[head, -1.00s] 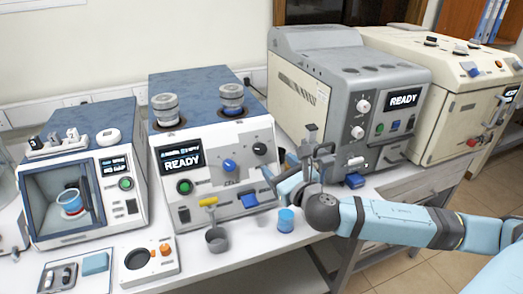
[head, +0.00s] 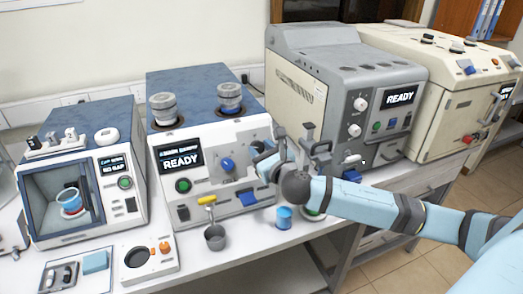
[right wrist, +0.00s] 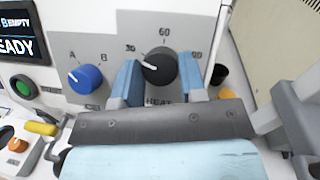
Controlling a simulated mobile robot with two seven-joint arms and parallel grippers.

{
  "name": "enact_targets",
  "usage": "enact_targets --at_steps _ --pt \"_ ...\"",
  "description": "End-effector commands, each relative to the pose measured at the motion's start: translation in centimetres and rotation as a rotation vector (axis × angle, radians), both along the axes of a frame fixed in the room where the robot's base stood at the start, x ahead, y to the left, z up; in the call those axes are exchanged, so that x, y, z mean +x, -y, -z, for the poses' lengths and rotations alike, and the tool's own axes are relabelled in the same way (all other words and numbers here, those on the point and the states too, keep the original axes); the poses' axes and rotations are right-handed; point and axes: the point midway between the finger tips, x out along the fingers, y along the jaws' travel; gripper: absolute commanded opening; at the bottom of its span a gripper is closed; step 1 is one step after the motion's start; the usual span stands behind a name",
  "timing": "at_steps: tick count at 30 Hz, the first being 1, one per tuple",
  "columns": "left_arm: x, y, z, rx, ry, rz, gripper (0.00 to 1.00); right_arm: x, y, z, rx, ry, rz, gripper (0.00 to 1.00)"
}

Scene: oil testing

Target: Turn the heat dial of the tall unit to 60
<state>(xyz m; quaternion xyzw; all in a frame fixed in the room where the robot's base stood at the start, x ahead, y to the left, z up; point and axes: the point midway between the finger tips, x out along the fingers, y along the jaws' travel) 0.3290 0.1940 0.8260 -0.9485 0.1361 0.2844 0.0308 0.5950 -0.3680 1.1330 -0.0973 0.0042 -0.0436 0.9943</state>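The tall unit (head: 215,178) has a blue top, a READY display and two round canisters on top. In the right wrist view its black heat dial (right wrist: 161,67) has marks 30, 60 and a partly hidden 90. The dial's white pointer is turned left, near the 30 mark. My right gripper (right wrist: 162,86) is open, with one blue finger on each side of the dial. The left finger overlaps the dial's edge; I cannot tell whether it touches. In the head view my right gripper (head: 261,158) largely hides the dial. My left gripper is not in view.
A blue selector knob (right wrist: 87,78) marked A and B sits left of the heat dial. A grey machine (head: 345,95) stands close on the right.

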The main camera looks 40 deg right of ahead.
Motion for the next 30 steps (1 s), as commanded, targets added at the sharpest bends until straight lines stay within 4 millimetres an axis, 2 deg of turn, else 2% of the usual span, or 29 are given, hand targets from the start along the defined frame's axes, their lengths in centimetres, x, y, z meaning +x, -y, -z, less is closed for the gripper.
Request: enact_targets --at_steps 14,30 --pt "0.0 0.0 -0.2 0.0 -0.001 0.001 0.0 0.0 -0.1 0.0 0.073 0.016 0.033 0.15" --pt "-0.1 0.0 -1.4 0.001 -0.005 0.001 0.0 0.0 -0.5 -0.1 0.48 0.112 0.228 0.15"
